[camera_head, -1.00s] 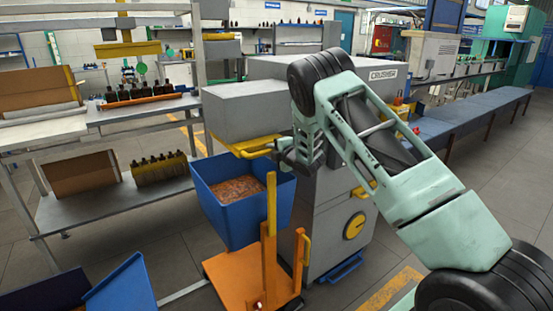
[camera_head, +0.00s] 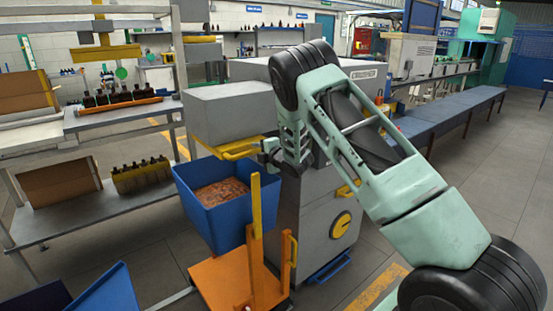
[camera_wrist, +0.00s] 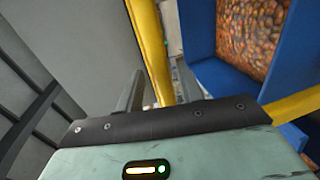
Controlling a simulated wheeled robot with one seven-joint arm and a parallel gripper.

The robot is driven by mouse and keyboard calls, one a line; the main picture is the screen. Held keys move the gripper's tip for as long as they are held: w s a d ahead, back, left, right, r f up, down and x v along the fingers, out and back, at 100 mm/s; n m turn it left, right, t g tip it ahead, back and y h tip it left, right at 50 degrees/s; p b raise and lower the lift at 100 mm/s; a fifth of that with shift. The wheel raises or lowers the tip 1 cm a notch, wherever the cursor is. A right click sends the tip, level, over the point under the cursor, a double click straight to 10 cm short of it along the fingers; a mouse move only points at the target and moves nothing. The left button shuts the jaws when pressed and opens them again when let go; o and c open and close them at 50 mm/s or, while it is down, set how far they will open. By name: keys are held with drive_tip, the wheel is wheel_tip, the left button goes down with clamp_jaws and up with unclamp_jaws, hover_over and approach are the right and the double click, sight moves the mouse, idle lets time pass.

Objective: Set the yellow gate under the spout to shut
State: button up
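The yellow gate (camera_head: 232,150) is a flat yellow frame under the grey box-like spout (camera_head: 230,112) of the crusher, above the blue bin. My gripper (camera_head: 268,152) is at the right end of the gate, close against the crusher's side. In the wrist view a yellow bar (camera_wrist: 149,45) runs between my two grey fingers (camera_wrist: 158,90). The fingers look apart, with a gap visible to the bar's right. Whether either finger touches the bar is unclear. The head view hides the fingertips behind my wrist.
The crusher (camera_head: 318,215) stands close to my arm. A shelf rack (camera_head: 100,215) with amber bottles is at left. Open floor lies at right.

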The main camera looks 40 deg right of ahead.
drive_tip(key=b+v, duration=0.3)
drive_tip(key=v, duration=1.1)
drive_tip(key=shift+s, duration=0.35)
